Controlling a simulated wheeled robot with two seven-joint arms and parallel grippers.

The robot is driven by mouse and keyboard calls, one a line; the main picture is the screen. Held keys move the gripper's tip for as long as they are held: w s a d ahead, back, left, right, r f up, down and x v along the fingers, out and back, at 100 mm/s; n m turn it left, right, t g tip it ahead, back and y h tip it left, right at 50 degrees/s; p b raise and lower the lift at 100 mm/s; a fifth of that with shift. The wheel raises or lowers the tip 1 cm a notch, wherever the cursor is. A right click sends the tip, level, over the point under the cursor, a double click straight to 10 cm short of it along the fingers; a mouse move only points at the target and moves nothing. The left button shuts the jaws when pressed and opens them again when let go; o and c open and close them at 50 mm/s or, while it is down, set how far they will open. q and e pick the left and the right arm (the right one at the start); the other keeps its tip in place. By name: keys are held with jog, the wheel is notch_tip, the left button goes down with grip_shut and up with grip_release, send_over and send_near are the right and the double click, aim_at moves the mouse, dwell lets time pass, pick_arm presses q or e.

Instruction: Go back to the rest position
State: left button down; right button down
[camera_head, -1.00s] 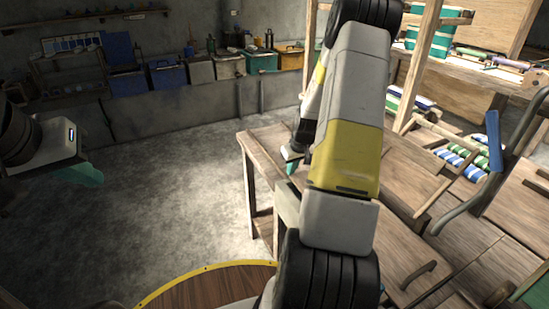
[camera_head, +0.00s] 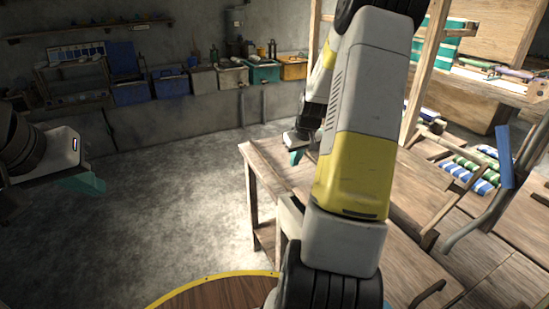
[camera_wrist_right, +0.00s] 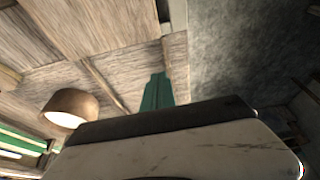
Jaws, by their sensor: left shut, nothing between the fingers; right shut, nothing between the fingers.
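In the head view my left gripper (camera_head: 88,184) shows at the left edge, its teal fingers together and empty, above the bare floor. My right arm stands large in the middle of the view. My right gripper (camera_head: 295,157) shows partly behind that arm, its teal fingers just over the near left part of the wooden loom table (camera_head: 262,172). In the right wrist view the right gripper's green fingers (camera_wrist_right: 157,92) are together with nothing between them, and wooden boards lie beyond.
The wooden loom frame (camera_head: 425,75) and its benches fill the right side. Striped cloth rolls (camera_head: 470,178) lie there near a blue-ended lever (camera_head: 505,157). Bins (camera_head: 170,82) line the back wall. A yellow-rimmed round wooden top (camera_head: 225,291) is at the bottom. Open floor (camera_head: 180,190) lies at left centre.

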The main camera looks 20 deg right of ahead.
jog(key=s+a+r+t, duration=0.1)
jog(key=s+a+r, duration=0.3)
jog(key=a+r, duration=0.3)
jog(key=s+a+r, duration=0.5)
jog(key=r, duration=0.4)
jog(key=s+a+r+y, duration=0.1)
jog(key=s+a+r, duration=0.2)
jog(key=s, duration=0.5)
jog(key=s+a+r+t+y, duration=0.1)
jog(key=s+a+r, duration=0.2)
jog(key=s+a, duration=0.3)
jog(key=shift+s+r, duration=0.25)
jog(key=shift+s, duration=0.65)
